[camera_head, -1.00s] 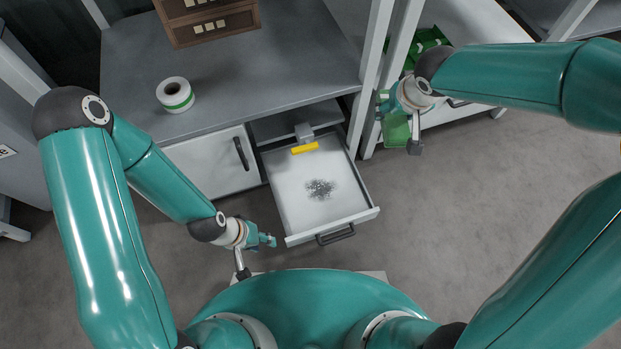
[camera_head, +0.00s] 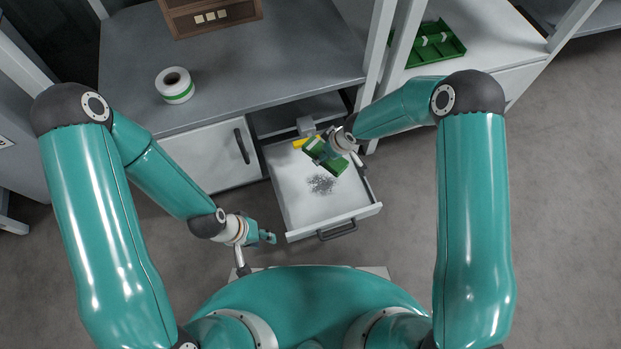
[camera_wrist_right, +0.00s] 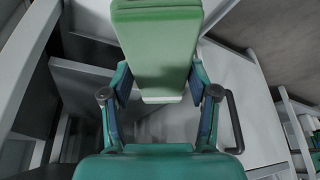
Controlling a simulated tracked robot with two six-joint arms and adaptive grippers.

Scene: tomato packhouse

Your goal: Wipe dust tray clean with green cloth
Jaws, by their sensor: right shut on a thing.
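The dust tray (camera_head: 300,212) is a pale pulled-out drawer with a dark handle at its front. A patch of grey dust (camera_head: 321,184) lies near its middle. My right gripper (camera_head: 328,155) is shut on the green cloth (camera_head: 322,163), a folded block held over the back part of the tray, behind the dust. I cannot tell whether the cloth touches the tray floor. In the right wrist view the cloth (camera_wrist_right: 158,45) sits between the fingers and hides much of the tray. My left gripper (camera_head: 266,237) is left of the tray's front corner, apart from it; its jaw opening is unclear.
A yellow piece (camera_head: 299,143) and a grey block (camera_head: 306,125) are at the tray's back. A white-green roll (camera_head: 174,85) and a brown box (camera_head: 212,18) stand on the grey counter (camera_head: 270,70). A green divided tray (camera_head: 436,46) lies on the right shelf, beyond a white post.

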